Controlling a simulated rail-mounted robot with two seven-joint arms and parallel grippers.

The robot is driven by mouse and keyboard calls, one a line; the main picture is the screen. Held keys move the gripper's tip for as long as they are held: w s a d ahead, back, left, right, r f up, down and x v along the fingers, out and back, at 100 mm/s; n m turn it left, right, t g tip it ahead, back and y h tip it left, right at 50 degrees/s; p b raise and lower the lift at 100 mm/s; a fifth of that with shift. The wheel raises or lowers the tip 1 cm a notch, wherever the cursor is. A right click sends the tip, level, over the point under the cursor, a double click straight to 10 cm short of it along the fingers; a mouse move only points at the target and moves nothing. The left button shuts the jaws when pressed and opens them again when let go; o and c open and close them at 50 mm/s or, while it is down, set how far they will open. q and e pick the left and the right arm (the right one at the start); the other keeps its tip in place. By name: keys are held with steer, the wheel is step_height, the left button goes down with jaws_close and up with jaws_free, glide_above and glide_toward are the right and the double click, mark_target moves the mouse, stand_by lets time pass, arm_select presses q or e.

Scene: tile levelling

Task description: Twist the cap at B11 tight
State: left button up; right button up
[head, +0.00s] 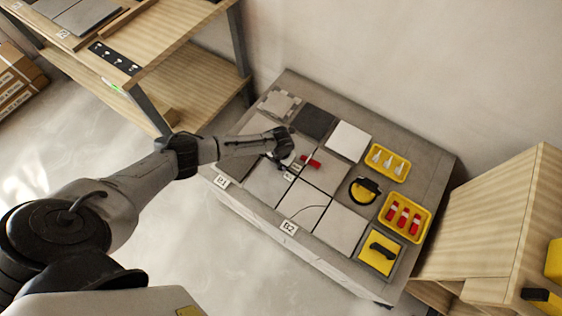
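A red cap (310,161) lies at a tile joint on the low grey platform (330,257), in the middle of the head view. Small white tags (289,177) sit beside it, too small to read, so I cannot confirm which one is B11. My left gripper (284,160) is over the tiles just left of the red cap. Its dark fingers are small and partly hidden by the wrist, so I cannot tell whether they are open, shut or touching anything. My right gripper is not in view.
Yellow trays hold white clips (376,155) and red pieces (404,217). A round black-handled tool (364,190) and a yellow tool with a black handle (380,251) lie nearby. Wooden shelving (200,85) stands back left, a wooden unit (490,220) right. Labels B1 (221,182) and B2 (288,227) mark the front edge.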

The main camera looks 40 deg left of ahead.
arm_select(q)
steer(key=shift+r, duration=0.1)
stand_by(0.4)
steer(key=o, duration=0.9)
steer(key=shift+o, duration=0.2)
step_height(320, 180, up, 14)
steer(key=p, duration=0.5)
steer(key=shift+p, duration=0.3)
